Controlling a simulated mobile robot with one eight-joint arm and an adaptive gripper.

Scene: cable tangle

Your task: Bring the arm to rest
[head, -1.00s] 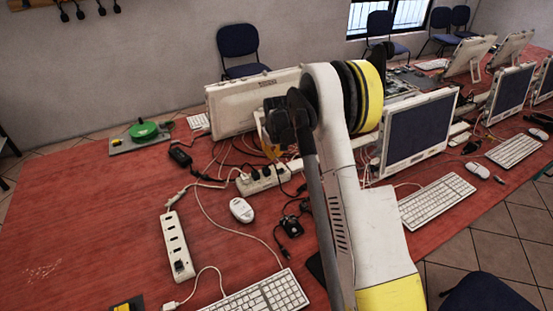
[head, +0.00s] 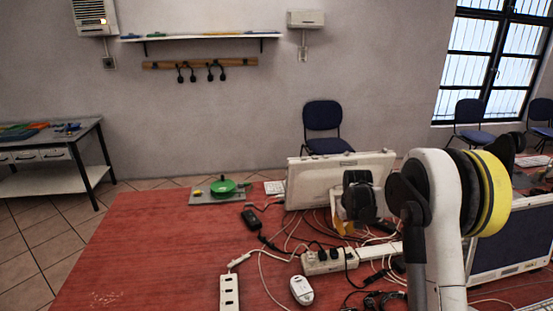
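My arm rises at the right of the head view, in front of the red table (head: 150,255). Its dark end, with my gripper (head: 358,204), points away from me over the table, in front of the white-backed monitor (head: 310,184). The fingers are not clear from behind, so I cannot tell whether they are open or shut. I cannot see anything held.
A power strip (head: 323,264) with plugs and tangled cables lies below the gripper. A white mouse (head: 301,290), a second strip (head: 229,292) and a green disc (head: 222,187) lie on the table. The table's left part is clear. A workbench (head: 50,150) stands far left.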

